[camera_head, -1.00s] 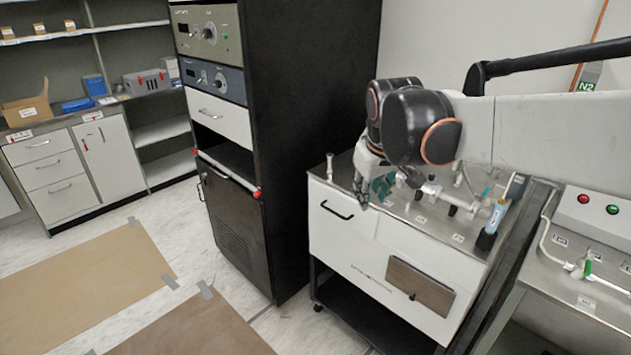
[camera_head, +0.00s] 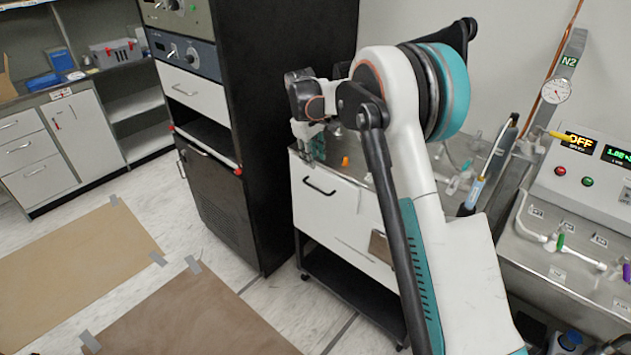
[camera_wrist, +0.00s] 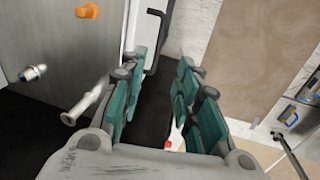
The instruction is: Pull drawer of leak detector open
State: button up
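The leak detector is a white cart with a steel top (camera_head: 352,165). Its drawer (camera_head: 345,205) has a black bar handle (camera_head: 320,187) on its front and looks shut. In the wrist view the handle (camera_wrist: 157,42) shows just beyond my fingertips, along the white drawer front (camera_wrist: 130,25). My gripper (camera_wrist: 163,72) is open, with green-padded fingers apart and nothing between them. In the head view my gripper (camera_head: 310,148) is above the handle, near the front edge of the top. My arm hides the right part of the cart.
A tall black rack (camera_head: 290,110) stands close on the left. An orange knob (camera_wrist: 88,11) and a metal valve fitting (camera_wrist: 34,73) stand on the cart's top. A steel bench (camera_head: 570,255) with fittings is at right. The floor in front has brown sheets (camera_head: 200,315).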

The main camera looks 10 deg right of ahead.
aim_at(318, 189)
jog(key=f+b, duration=0.1)
jog(key=f, duration=0.3)
jog(key=w+d+f+b, duration=0.1)
jog(key=f+b, duration=0.1)
jog(key=f, duration=0.3)
jog(key=w+d+f+b, duration=0.1)
jog(key=f, duration=0.4)
jog(key=shift+f, duration=0.15)
jog(key=shift+c, duration=0.2)
grip_shut()
